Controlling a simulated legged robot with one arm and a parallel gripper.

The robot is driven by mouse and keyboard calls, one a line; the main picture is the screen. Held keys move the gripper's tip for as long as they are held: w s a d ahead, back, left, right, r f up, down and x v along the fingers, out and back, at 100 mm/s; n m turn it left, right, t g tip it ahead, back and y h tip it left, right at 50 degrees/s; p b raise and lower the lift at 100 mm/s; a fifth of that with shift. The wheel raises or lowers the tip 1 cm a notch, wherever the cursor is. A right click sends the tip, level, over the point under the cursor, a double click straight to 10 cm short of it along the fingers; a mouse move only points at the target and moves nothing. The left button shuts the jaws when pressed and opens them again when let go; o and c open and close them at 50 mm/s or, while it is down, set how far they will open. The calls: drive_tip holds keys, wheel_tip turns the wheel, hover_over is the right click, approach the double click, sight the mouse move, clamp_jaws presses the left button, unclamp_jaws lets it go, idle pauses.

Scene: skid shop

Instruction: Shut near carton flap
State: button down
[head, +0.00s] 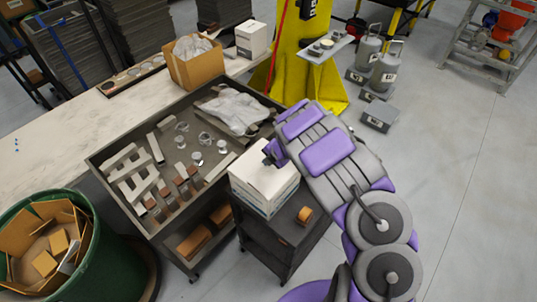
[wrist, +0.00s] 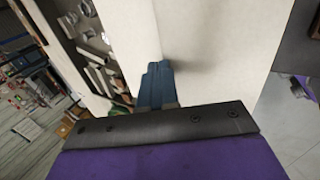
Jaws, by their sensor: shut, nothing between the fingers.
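A white carton (head: 262,190) stands on a small dark cart to the right of the parts tray in the head view. Its top looks closed and flat; the far part of the top is hidden behind my gripper. My gripper (head: 271,153) is at the carton's top, at its far right side. In the wrist view, the white carton surface (wrist: 215,45) fills the middle. My gripper's blue fingers (wrist: 154,82) are shut together with nothing between them, against or just over that surface. I cannot tell whether they touch it.
A dark cart (head: 286,240) bears the carton and an orange tape roll (head: 305,215). A large tray cart (head: 110,163) with metal parts and a plastic bag is at the left. A green bin (head: 105,262) stands lower left.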

drive_tip(key=shift+w+a+f, duration=0.3)
drive_tip(key=shift+f, duration=0.4)
drive_tip(key=shift+p, duration=0.35)
drive_tip(key=shift+r+p, duration=0.5)
drive_tip(key=shift+r, duration=0.35)
drive_tip(key=shift+r, duration=0.15)
